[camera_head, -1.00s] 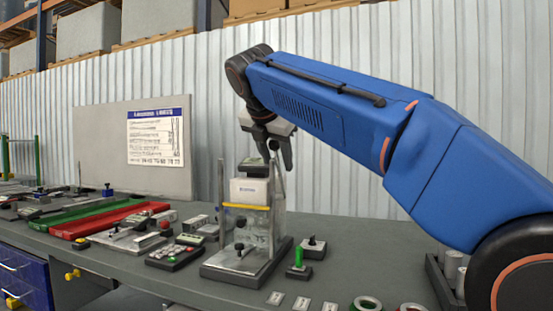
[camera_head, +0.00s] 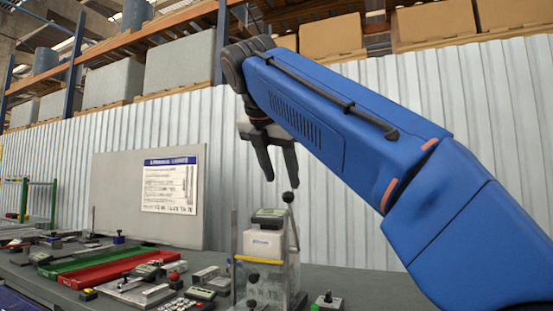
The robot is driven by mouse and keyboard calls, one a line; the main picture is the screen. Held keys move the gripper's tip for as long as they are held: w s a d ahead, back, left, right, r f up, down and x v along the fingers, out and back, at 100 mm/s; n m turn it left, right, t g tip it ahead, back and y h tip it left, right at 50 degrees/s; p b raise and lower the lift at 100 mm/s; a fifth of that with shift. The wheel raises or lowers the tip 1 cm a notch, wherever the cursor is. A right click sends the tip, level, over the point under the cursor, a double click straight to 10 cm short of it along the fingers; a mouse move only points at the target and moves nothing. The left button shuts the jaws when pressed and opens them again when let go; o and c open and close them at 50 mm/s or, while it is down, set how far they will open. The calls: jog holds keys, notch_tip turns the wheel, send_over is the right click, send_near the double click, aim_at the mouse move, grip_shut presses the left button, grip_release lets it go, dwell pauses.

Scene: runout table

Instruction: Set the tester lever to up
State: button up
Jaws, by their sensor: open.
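The tester (camera_head: 263,245) stands on the table as a white and clear box with a small dark display on top and a yellow band. Its lever (camera_head: 292,215), a thin grey rod with a black ball knob, rises at the tester's right side. It points up, tilted slightly to the left, with the knob above the display. My gripper (camera_head: 270,180) hangs above the tester with two dark fingers pointing down. I see no contact.
Left are a red tray (camera_head: 105,270), a green tray (camera_head: 75,262) and several small devices. A grey board (camera_head: 118,200) with a sheet stands behind, before a corrugated wall.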

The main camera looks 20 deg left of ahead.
jog(key=v, duration=0.4)
jog(key=shift+s+r, duration=0.2)
jog(key=shift+s, duration=0.1)
dwell(0.5)
